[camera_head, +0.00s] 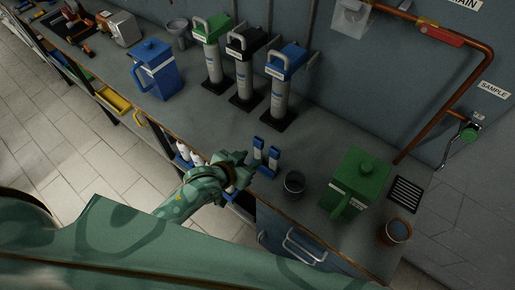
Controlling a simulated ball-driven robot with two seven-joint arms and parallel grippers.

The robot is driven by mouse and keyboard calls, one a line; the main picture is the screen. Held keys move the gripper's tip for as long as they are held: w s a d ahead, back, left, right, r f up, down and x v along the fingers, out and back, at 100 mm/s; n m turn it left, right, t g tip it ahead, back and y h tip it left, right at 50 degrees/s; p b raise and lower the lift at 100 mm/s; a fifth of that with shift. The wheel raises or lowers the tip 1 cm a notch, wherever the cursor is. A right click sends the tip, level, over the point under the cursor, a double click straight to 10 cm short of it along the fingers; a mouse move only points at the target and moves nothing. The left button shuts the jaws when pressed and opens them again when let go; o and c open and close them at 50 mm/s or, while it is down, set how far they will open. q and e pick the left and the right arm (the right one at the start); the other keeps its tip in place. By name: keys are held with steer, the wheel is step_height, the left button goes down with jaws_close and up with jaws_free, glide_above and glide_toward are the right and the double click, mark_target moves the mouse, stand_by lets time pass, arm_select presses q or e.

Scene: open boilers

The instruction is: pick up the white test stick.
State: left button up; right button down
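I cannot make out the white test stick for certain; it may be hidden or too small to tell. My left gripper (246,168) is at the front edge of the counter, close beside a small blue two-post holder (273,158). The picture is too small to show whether its fingers are open or shut, or whether they touch the holder. My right gripper is not in view.
A grey cup (294,183), a green lidded jug (358,182), a black grate (405,194) and a brown pot (396,231) stand to the right. A blue jug (156,70) and three capped columns (244,70) stand behind. White bottles (184,151) sit below the counter edge. The mid-counter is clear.

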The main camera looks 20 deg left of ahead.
mark_target(257, 154)
arm_select(q)
steer(key=x, duration=0.3)
steer(key=b+x, duration=0.1)
steer(key=x, duration=0.3)
steer(key=shift+a+f, duration=0.1)
steer(key=shift+a, duration=0.15)
steer(key=shift+s, duration=0.1)
steer(key=c, duration=0.7)
